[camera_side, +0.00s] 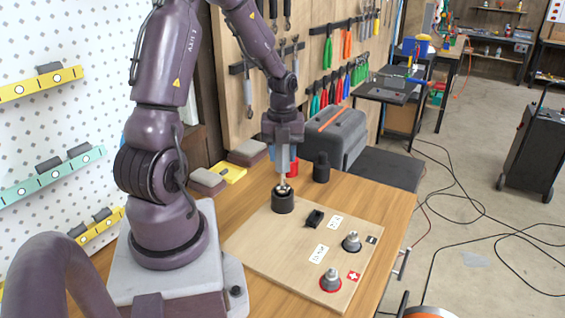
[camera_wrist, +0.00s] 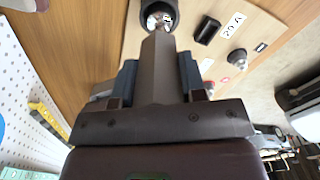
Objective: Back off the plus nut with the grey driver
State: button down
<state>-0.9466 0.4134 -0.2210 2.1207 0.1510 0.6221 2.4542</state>
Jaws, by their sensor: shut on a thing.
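The plus nut (camera_side: 331,276) is a silver nut with a red ring, beside a red plus tag (camera_side: 353,276), at the board's front right, well away from my gripper.
A second silver nut (camera_side: 352,239) with a dark ring stands by a black minus tag (camera_side: 371,240). A small black block (camera_side: 314,218) and white labels (camera_side: 318,254) are on the board (camera_side: 265,245). A black cylinder (camera_side: 321,168) stands behind.

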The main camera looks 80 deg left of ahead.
notch_tip(320, 180, up, 6)
jog(key=shift+w+r, duration=0.15)
jog(key=shift+r, duration=0.1)
jog(key=w+d+r+m, duration=0.1)
jog(key=w+d+m, duration=0.2)
jog(key=d, duration=0.5)
jog(key=w+d+r+m, duration=0.1)
jog(key=w+d+m, duration=0.15)
jog(key=d, duration=0.65)
jog(key=s+d+f, duration=0.1)
jog(key=s+d, duration=0.1)
jog(key=d, duration=0.7)
jog(key=shift+s, duration=0.15)
jog(key=shift+d+f+n, duration=0.1)
jog(key=shift+f+n, duration=0.05)
jog(key=shift+n, duration=0.1)
jog(key=shift+f, duration=2.25)
